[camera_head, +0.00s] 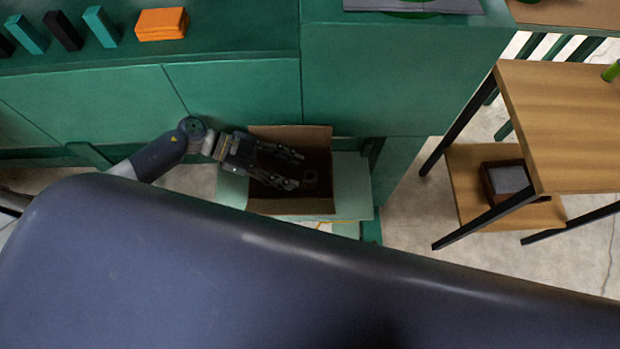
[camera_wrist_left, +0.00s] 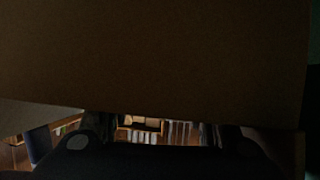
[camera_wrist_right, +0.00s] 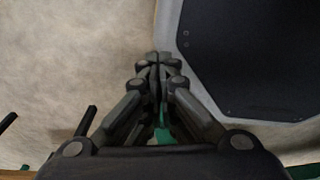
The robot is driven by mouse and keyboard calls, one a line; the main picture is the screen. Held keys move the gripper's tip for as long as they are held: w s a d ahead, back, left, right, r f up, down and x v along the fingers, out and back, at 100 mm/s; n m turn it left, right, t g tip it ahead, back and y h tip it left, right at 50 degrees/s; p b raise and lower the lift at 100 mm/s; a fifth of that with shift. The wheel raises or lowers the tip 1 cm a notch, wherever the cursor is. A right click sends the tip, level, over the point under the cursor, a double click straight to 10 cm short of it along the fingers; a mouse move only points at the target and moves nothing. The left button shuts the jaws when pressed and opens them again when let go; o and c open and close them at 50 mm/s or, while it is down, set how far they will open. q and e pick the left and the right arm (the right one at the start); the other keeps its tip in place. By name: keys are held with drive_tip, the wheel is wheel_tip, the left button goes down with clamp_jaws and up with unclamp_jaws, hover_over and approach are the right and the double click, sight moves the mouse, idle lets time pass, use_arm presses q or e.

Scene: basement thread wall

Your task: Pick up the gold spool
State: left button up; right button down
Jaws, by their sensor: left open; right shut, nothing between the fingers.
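I cannot make out a gold spool in any view. An open cardboard box (camera_head: 290,206) stands low against the green cabinet in the head view. My left gripper (camera_head: 298,170) is over the box's opening, its fingers spread and pointing right, with nothing seen between them. A small, dim, roundish thing (camera_head: 311,177) shows in the box's dark inside beside the fingertips; its colour and kind are unclear. In the left wrist view, a brown cardboard-like surface (camera_wrist_left: 160,60) fills most of the picture. My right gripper (camera_wrist_right: 160,58) is shut and empty above the pale floor.
The box stands on a pale green surface (camera_head: 352,185) beside the green cabinet (camera_head: 235,90). Orange (camera_head: 161,24), teal and black blocks lie on the cabinet top. A wooden table (camera_head: 565,120) with black legs is at right, with a dark box (camera_head: 507,180) on its lower shelf.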

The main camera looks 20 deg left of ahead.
sight(313, 179)
use_arm(q)
drive_tip(key=x, duration=0.3)
drive_tip(key=shift+d, duration=0.3)
drive_tip(key=shift+f, duration=0.15)
drive_tip(key=c, duration=0.8)
drive_tip(key=shift+c, duration=0.2)
use_arm(e)
drive_tip(key=shift+s+d, duration=0.3)
drive_tip(key=shift+s, duration=0.55)
drive_tip(key=shift+w+a+r, duration=0.1)
drive_tip(key=shift+w+a, duration=0.05)
drive_tip(key=shift+a, duration=0.05)
